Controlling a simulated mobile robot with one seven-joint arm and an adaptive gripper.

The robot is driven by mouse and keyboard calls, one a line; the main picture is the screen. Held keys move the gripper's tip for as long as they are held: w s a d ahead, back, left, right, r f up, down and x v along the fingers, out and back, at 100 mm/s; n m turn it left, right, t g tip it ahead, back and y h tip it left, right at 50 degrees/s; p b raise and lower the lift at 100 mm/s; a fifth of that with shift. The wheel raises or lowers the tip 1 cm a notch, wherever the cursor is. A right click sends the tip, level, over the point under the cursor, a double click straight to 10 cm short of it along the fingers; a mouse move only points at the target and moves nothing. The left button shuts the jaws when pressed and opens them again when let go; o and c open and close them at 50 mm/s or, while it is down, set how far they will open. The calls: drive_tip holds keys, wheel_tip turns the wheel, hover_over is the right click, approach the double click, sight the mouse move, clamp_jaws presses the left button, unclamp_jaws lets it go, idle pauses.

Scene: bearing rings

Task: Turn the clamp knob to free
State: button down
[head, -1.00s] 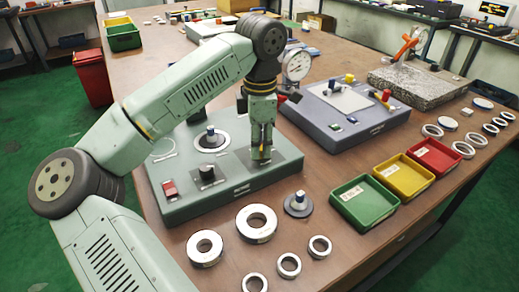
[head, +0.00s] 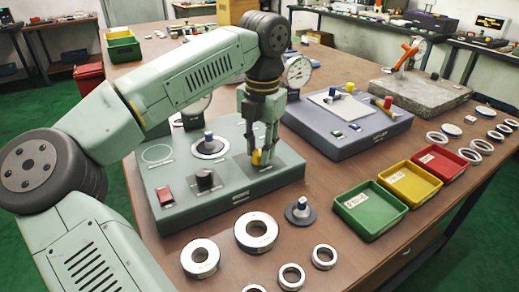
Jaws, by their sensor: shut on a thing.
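My gripper (head: 258,158) points straight down over the dark square plate at the right part of the pale green fixture box (head: 222,193). Its fingers are shut on a small yellow knob (head: 256,158), which I take to be the clamp knob. The fingers hide much of the knob, so its exact angle and any free mark cannot be read. A black knob (head: 205,180) and a red switch (head: 165,195) sit at the box's front.
Green (head: 367,212), yellow (head: 409,184) and red (head: 440,162) bins stand to the right. A blue-grey gauge box (head: 350,140) is close behind right.

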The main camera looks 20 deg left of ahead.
drive_tip(key=shift+n, duration=0.6)
drive_tip(key=c, duration=1.3)
unclamp_jaws()
drive_tip(key=r, duration=1.2)
drive_tip(key=shift+d, duration=0.25)
drive_tip(key=shift+s, duration=0.1)
